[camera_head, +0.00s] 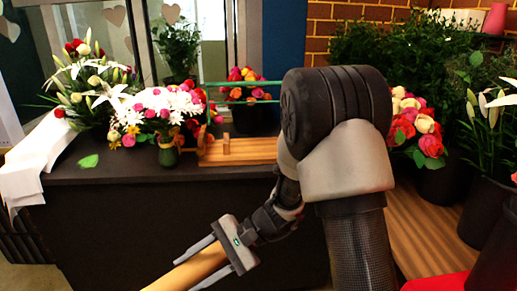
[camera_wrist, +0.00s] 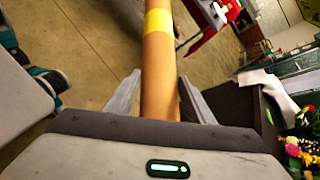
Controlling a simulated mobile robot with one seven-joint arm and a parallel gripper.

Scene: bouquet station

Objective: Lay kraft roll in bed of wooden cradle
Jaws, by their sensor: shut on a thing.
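The kraft roll (camera_head: 195,268) is a long tan tube at the lower left of the head view, in front of the dark counter. It also shows in the wrist view (camera_wrist: 159,75), with a yellow band near its far end. My gripper (camera_head: 196,268) is shut on the roll, with one finger on each side, below counter-top height. The fingers also show in the wrist view (camera_wrist: 160,98). The wooden cradle (camera_head: 240,150) stands on the counter behind my arm, apart from the roll. My arm hides its right part, and its bed is hard to make out.
The dark counter (camera_head: 150,215) carries a flower vase (camera_head: 168,152), a white lily bouquet (camera_head: 90,95) and a white cloth (camera_head: 35,160). Green bars (camera_head: 240,84) span above the cradle. Flower buckets (camera_head: 440,185) stand at right. Open floor (camera_wrist: 90,40) shows in the wrist view.

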